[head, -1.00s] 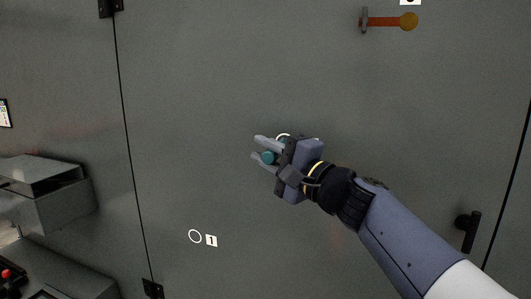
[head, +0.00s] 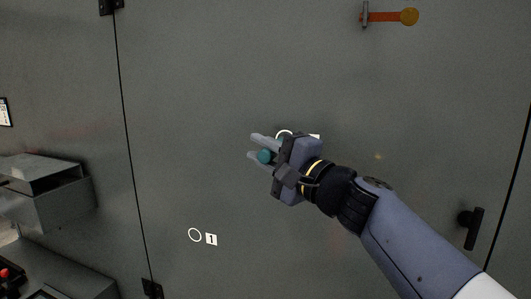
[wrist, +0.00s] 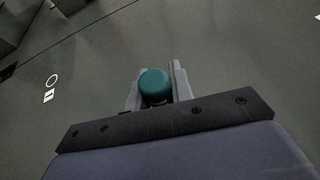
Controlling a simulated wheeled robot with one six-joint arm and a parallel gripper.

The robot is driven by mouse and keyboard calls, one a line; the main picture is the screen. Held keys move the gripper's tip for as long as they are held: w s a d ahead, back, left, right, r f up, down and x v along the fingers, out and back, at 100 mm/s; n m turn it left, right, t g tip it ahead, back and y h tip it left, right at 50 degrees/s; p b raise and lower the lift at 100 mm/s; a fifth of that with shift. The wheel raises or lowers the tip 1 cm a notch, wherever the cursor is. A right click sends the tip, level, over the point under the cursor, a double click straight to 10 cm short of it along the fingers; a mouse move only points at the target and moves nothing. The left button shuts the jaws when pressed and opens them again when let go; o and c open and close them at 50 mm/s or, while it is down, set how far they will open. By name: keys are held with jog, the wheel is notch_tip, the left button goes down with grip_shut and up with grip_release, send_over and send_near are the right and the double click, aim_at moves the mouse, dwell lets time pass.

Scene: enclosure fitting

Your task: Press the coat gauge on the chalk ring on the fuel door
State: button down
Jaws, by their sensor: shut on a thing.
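My gripper (head: 258,147) is shut on the coat gauge (head: 264,156), a teal rounded cylinder. The gauge also shows between the two grey fingers in the wrist view (wrist: 155,84). My gripper is in front of the grey fuel door (head: 190,110); I cannot tell how far off the gauge is from it. One chalk ring (head: 195,235), white and beside a label "1", is on the door at lower left; it also shows at the left in the wrist view (wrist: 52,80). Another chalk ring (head: 284,133) is just behind my gripper and partly hidden, with a white label edge beside it.
An orange latch-like piece (head: 390,17) is on the door at upper right. A dark door handle (head: 470,228) is at right. Grey boxes (head: 45,197) jut out at left, beyond the hinge seam. The door face between is clear.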

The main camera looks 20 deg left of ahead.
jog(key=shift+s+a+b, duration=0.15)
jog(key=shift+s+b, duration=0.7)
jog(key=shift+s, duration=1.55)
